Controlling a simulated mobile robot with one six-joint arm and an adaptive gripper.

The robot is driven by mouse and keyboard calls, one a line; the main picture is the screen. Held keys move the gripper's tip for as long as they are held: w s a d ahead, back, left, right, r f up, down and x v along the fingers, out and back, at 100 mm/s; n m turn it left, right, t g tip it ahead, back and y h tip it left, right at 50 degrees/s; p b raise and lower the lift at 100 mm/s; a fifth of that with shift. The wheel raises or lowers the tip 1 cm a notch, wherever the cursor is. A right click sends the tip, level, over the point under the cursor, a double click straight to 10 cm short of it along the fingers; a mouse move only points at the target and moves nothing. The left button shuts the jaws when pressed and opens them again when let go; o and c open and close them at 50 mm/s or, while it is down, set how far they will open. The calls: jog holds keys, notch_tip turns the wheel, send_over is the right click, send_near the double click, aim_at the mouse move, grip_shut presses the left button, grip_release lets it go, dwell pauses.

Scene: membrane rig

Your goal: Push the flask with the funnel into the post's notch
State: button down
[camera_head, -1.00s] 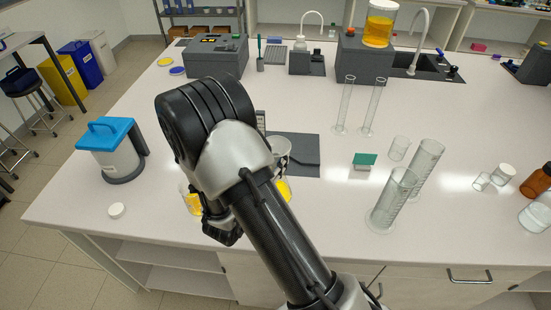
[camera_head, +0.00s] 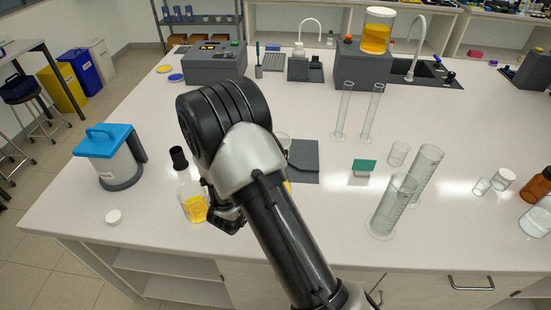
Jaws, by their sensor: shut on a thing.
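The flask with the funnel is mostly hidden behind my arm in the head view. A bit of the clear funnel rim (camera_head: 285,138) and a sliver of yellow liquid (camera_head: 288,186) show at the arm's right edge. The dark grey base plate (camera_head: 304,160) of the post lies just right of them; the post and its notch are hidden by my arm. Part of my black gripper (camera_head: 226,217) shows below the wrist. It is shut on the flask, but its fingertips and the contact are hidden.
A beaker with yellow liquid (camera_head: 193,203) stands close left of my gripper, with a black cup-like piece (camera_head: 178,158) behind it. A blue-lidded container (camera_head: 108,155) is farther left. Measuring cylinders (camera_head: 390,205) and a green-topped block (camera_head: 364,166) stand to the right.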

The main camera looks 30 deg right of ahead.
jog(key=shift+w+d, duration=0.4)
jog(key=shift+w, duration=0.15)
jog(key=shift+w+d+b, duration=0.4)
jog(key=shift+w+d, duration=0.5)
jog(key=shift+w, duration=0.35)
jog(key=shift+w+d+b, duration=0.4)
jog(key=shift+w+d, duration=0.5)
jog(key=shift+w, duration=0.3)
jog(key=shift+w+d, duration=0.2)
jog(key=shift+w, duration=0.05)
jog(key=c, duration=1.1)
grip_release()
